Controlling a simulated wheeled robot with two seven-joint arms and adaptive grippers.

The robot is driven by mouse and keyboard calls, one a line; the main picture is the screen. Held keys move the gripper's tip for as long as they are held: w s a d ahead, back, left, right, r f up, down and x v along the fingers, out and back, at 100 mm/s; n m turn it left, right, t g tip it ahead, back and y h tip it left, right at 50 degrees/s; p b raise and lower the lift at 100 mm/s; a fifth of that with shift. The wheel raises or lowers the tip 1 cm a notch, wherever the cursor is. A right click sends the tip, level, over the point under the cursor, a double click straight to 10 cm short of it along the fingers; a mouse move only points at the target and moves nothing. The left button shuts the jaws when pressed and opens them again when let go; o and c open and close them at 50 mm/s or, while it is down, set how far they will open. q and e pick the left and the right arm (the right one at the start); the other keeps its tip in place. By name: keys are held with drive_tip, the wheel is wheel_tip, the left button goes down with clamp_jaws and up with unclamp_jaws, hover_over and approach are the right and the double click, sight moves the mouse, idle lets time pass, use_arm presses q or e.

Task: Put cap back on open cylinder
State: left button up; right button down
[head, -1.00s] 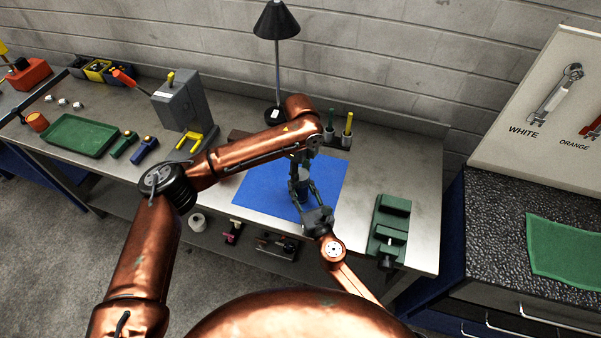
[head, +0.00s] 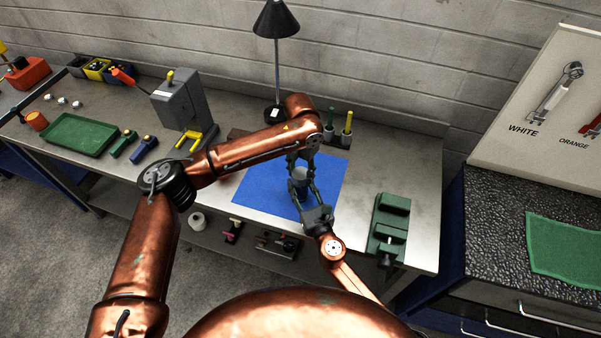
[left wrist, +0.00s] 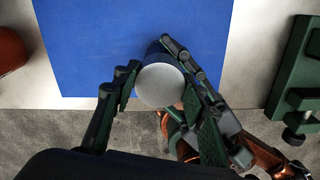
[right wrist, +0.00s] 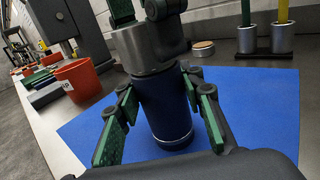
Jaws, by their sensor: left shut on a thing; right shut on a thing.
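A dark blue cylinder (right wrist: 165,112) stands upright on the blue mat, with a metal band near its foot. A grey metal cap (right wrist: 150,48) sits at its top; its pale round top shows in the left wrist view (left wrist: 160,85). I cannot tell whether the cap is fully seated. My left gripper (head: 301,170) comes from above, its fingers on either side of the cap, shut on it. My right gripper (head: 302,190) is lower, at the near side, its fingers on either side of the cylinder's body, shut on it. The fingers partly hide both parts.
The blue mat (head: 262,190) is otherwise clear. A green vise (head: 390,225) stands to its right. A lamp (head: 276,60) and holders with green and yellow tools (head: 347,130) stand behind. A round tan-topped piece (right wrist: 203,48) lies near the mat's back edge. An orange cup (right wrist: 78,80) stands left.

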use_arm(q)
drive_tip(key=m, duration=0.5)
drive_tip(key=o, duration=1.1)
drive_tip(key=shift+r, duration=2.25)
